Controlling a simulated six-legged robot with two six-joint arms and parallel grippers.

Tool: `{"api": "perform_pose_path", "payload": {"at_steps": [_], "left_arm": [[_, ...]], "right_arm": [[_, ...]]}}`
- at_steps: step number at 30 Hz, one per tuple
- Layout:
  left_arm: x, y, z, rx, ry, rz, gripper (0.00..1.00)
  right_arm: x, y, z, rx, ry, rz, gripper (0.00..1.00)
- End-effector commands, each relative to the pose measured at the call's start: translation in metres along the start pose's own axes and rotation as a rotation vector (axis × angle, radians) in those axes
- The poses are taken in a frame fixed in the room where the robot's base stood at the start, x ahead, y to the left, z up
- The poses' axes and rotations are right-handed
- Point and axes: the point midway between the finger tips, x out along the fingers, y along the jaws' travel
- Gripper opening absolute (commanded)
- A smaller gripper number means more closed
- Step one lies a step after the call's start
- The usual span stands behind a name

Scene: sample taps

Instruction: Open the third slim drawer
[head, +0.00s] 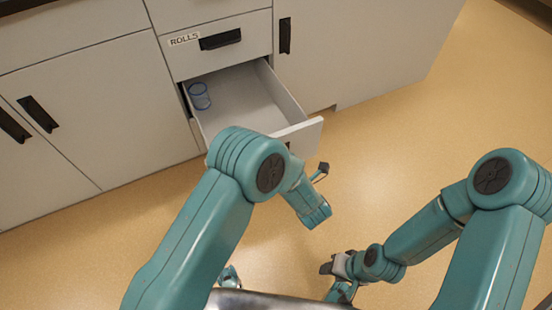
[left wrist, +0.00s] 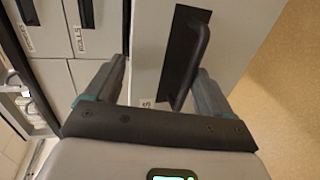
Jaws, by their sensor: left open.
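The third slim drawer (head: 287,93), below the one labelled ROLLS, stands pulled out from the cabinet. A blue-rimmed clear round item (head: 199,96) lies in its back left corner. In the left wrist view the pale drawer front (left wrist: 237,45) carries a black bar handle (left wrist: 190,58). My left gripper (left wrist: 161,75) is open, with its fingers on either side of the handle's lower part; I cannot tell whether they touch it.
The ROLLS drawer (head: 250,48) above is shut. Cabinet doors with dark handles (head: 80,120) (head: 350,50) flank the drawers and are shut. The tan floor (head: 410,130) to the right of the open drawer is clear.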

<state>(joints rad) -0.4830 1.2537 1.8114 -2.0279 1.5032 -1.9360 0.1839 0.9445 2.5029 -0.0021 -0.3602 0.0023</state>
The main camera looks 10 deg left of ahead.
Motion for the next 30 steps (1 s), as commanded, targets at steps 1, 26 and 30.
{"api": "perform_pose_path", "payload": {"at_steps": [1,26,30], "left_arm": [[-0.004,0.037,0.002,-0.018,0.006,0.038,0.74],[-0.034,0.161,0.001,-0.012,0.004,0.031,0.37],[-0.034,0.160,0.000,-0.012,0.005,0.030,0.37]], "right_arm": [[-0.011,-0.005,0.002,-0.004,-0.004,0.000,0.43],[-0.048,-0.020,0.005,-0.012,-0.012,-0.001,0.43],[-0.048,-0.020,0.005,-0.013,-0.012,-0.001,0.43]]}}
